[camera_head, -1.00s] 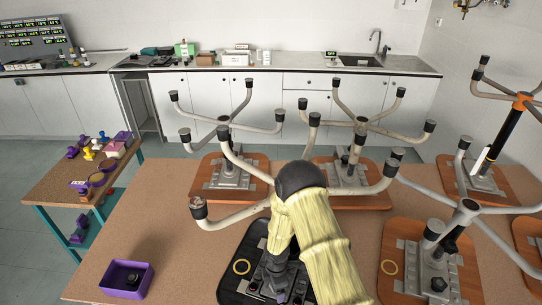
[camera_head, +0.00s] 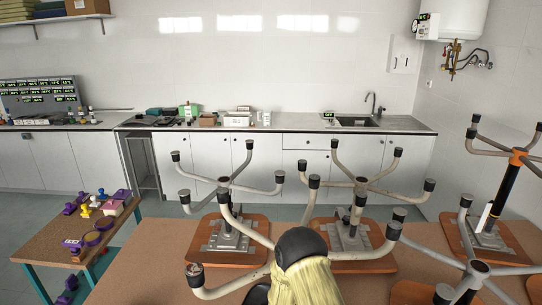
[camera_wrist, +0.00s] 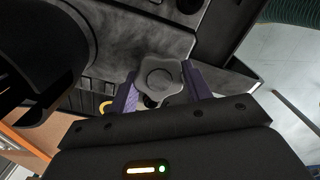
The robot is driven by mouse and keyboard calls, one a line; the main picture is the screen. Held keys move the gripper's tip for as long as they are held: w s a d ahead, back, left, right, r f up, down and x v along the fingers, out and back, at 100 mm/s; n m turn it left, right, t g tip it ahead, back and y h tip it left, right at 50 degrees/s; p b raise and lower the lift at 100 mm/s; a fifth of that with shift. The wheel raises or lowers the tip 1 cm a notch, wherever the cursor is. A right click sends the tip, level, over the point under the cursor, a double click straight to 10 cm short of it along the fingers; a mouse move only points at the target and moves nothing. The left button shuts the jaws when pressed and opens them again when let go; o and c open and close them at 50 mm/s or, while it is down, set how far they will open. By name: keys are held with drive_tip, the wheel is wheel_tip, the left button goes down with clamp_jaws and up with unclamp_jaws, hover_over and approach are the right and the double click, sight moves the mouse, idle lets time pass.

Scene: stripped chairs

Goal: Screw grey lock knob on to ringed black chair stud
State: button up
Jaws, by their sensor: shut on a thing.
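In the wrist view, my gripper (camera_wrist: 160,78) has its two purple fingers on either side of the grey lobed lock knob (camera_wrist: 158,72) and is shut on it. The knob lies against or just in front of a dark grey metal chair mechanism (camera_wrist: 130,28); I cannot tell whether they touch. The stud is not visible. Part of a yellow ring (camera_wrist: 105,107) shows left of the fingers. In the head view, only my arm's yellow-sleeved part shows at the bottom centre; my gripper and the knob are out of that view.
Upturned chair bases with bent arms stand close around, on brown boards (camera_head: 233,250). One arm end (camera_head: 195,272) is just left of my arm. A side table (camera_head: 75,240) with purple items stands at left. A counter with a sink (camera_head: 358,121) runs behind.

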drive_tip(key=m+b, duration=0.1)
drive_tip(key=m, duration=0.4)
drive_tip(key=shift+f+b, duration=0.15)
drive_tip(key=shift+b, duration=0.2)
drive_tip(key=m+b, duration=0.1)
drive_tip(key=m, duration=0.2)
drive_tip(key=shift+m, duration=1.1)
drive_tip(key=m+b, duration=0.1)
drive_tip(key=m, duration=0.2)
drive_tip(key=shift+m, duration=0.3)
drive_tip(key=m, duration=0.5)
drive_tip(key=shift+b, duration=0.4)
drive_tip(key=m, duration=0.3)
